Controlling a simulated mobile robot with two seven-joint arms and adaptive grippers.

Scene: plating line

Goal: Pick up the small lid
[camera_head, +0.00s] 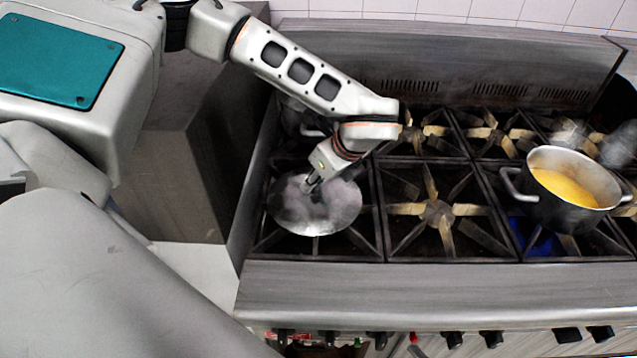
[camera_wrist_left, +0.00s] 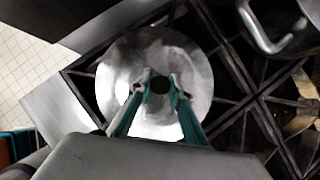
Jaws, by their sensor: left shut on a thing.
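The small lid (camera_head: 290,212) is a round, shiny metal disc over the front-left burner of the stove. In the left wrist view the lid (camera_wrist_left: 120,75) lies below the fingers, with a dark round knob (camera_wrist_left: 160,84) at its middle. My left gripper (camera_head: 314,188) reaches down to the lid's middle and is shut on the knob; its two fingertips also show in the left wrist view (camera_wrist_left: 161,83), one on each side of the knob. I cannot tell whether the lid touches the grate. My right gripper is not in view.
A dark pot (camera_head: 567,212) with yellow contents stands on the right burners, above a blue flame (camera_head: 536,238). A metal vessel with a handle (camera_wrist_left: 270,25) stands close beside the lid, partly hidden by my arm in the head view. The front-middle burner (camera_head: 437,212) is empty.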

